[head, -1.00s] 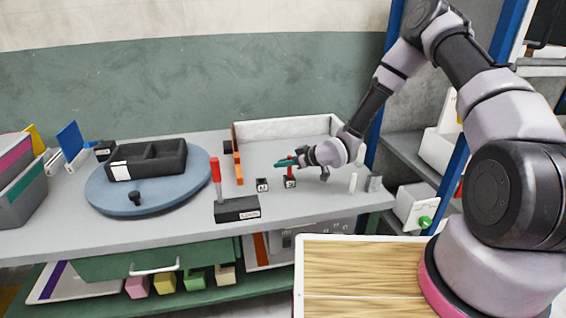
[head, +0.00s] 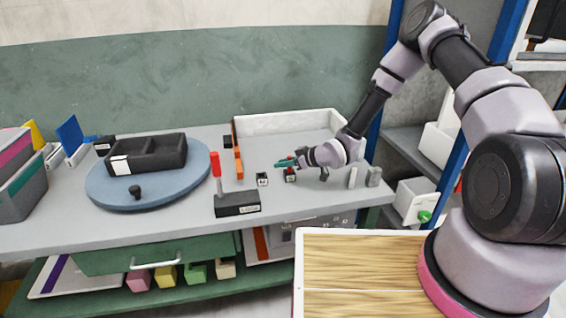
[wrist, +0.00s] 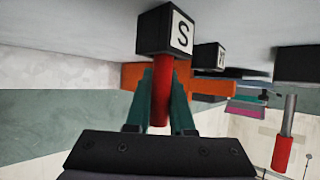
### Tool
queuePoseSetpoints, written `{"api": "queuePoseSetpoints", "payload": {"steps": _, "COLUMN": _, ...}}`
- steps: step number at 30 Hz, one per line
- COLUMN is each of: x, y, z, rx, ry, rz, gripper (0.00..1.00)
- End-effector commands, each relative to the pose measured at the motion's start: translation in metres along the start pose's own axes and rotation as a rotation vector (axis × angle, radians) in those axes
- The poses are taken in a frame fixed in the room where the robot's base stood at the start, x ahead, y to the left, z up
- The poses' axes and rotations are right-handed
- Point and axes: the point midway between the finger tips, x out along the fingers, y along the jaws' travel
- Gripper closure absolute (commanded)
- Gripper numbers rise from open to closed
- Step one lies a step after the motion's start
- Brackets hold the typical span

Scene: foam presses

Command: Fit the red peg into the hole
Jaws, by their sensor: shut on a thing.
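The red peg (wrist: 158,95) is held between the teal fingers of my gripper (wrist: 158,85), which are closed on its sides. In the wrist view its far end meets a black block (wrist: 165,30) labelled S. In the head view my gripper (head: 286,162) is just above this block (head: 290,178), and only a short bit of red peg (head: 290,170) shows between them. The hole itself is hidden by the peg, and I cannot tell how deep the peg sits. A second labelled black block (head: 262,179) stands to the left.
A red-topped metal post (head: 216,165) rises from a black labelled base (head: 237,204) at the front. An orange upright strip (head: 238,162) is behind. A blue turntable (head: 100,190) carries a black tray (head: 148,157). Small grey cylinders (head: 374,177) stand at right.

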Motion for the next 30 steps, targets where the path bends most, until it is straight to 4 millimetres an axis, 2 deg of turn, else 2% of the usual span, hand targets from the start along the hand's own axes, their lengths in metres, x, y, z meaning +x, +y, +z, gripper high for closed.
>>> {"api": "queuePoseSetpoints", "payload": {"steps": 14, "x": 0.006, "y": 0.0, "z": 0.011, "rx": 0.0, "ry": -0.001, "rz": 0.0, "gripper": 1.0}}
{"api": "queuePoseSetpoints", "payload": {"steps": 15, "x": 0.005, "y": 0.0, "z": 0.01, "rx": 0.0, "ry": 0.0, "rz": 0.0, "gripper": 0.64}}
{"api": "queuePoseSetpoints", "payload": {"steps": 17, "x": 0.005, "y": 0.0, "z": 0.01, "rx": 0.0, "ry": 0.0, "rz": 0.0, "gripper": 0.44}}
{"api": "queuePoseSetpoints", "payload": {"steps": 26, "x": 0.005, "y": 0.0, "z": 0.01, "rx": 0.0, "ry": -0.001, "rz": 0.0, "gripper": 0.44}}
{"api": "queuePoseSetpoints", "payload": {"steps": 30, "x": -0.006, "y": 0.001, "z": 0.01, "rx": 0.0, "ry": -0.001, "rz": 0.001, "gripper": 0.44}}
